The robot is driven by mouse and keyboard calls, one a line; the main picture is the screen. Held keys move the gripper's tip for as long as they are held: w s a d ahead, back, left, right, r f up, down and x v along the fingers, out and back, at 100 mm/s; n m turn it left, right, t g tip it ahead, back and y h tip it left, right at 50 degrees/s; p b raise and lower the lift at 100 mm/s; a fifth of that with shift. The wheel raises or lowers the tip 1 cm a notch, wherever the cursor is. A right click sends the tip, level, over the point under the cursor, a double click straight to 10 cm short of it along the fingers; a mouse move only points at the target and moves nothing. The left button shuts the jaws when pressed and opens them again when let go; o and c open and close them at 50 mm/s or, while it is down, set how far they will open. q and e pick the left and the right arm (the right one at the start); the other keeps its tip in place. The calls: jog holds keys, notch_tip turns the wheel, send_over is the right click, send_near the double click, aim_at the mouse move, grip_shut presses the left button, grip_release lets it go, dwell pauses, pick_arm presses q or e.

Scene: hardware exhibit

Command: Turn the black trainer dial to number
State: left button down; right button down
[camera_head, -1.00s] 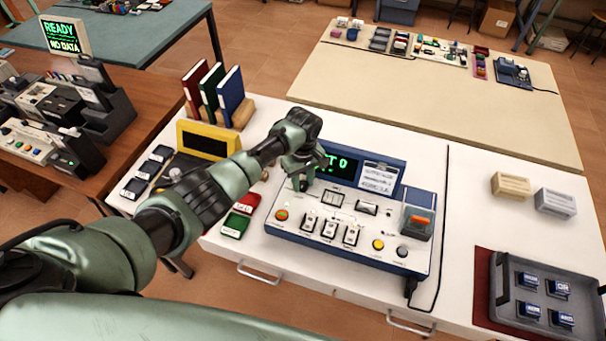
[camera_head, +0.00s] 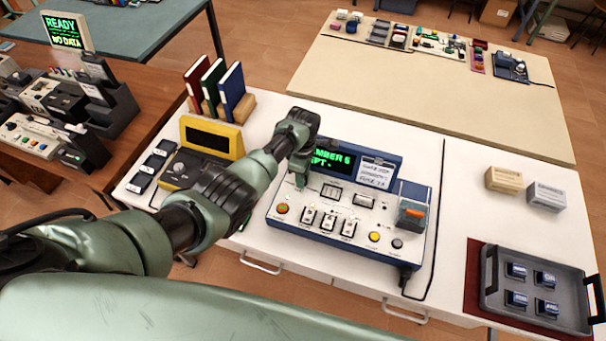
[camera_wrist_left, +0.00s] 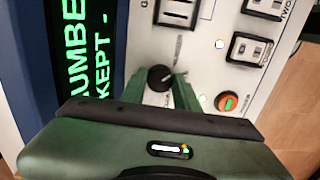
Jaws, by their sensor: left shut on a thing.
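The trainer is a blue-edged console with a white panel (camera_head: 348,208) on the white table. Its black dial (camera_wrist_left: 160,77) with a pale pointer mark shows in the left wrist view; my gripper hides it in the head view. My left gripper (camera_head: 299,182) reaches down to the panel's left part. In the wrist view its green fingers (camera_wrist_left: 160,88) are shut on the dial, one at each side. The trainer's screen (camera_head: 333,160) shows green text, partly covered by my arm, with "MBER 6" and "EPT -" readable. My right gripper is not in view.
An orange-red button (camera_wrist_left: 227,102) and rocker switches (camera_head: 328,222) lie close to the dial. A yellow device (camera_head: 205,150) and upright books (camera_head: 231,86) stand to the left. A grey tray (camera_head: 489,285) with several blue blocks is at right.

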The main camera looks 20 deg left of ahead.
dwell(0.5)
pick_arm(q)
jog(key=c, duration=1.1)
grip_release()
jog(key=shift+o, duration=0.2)
jog(key=shift+r, duration=0.5)
notch_tip(320, 180, up, 7)
jog(key=shift+a+f+b, duration=0.1)
jog(key=shift+b, duration=0.4)
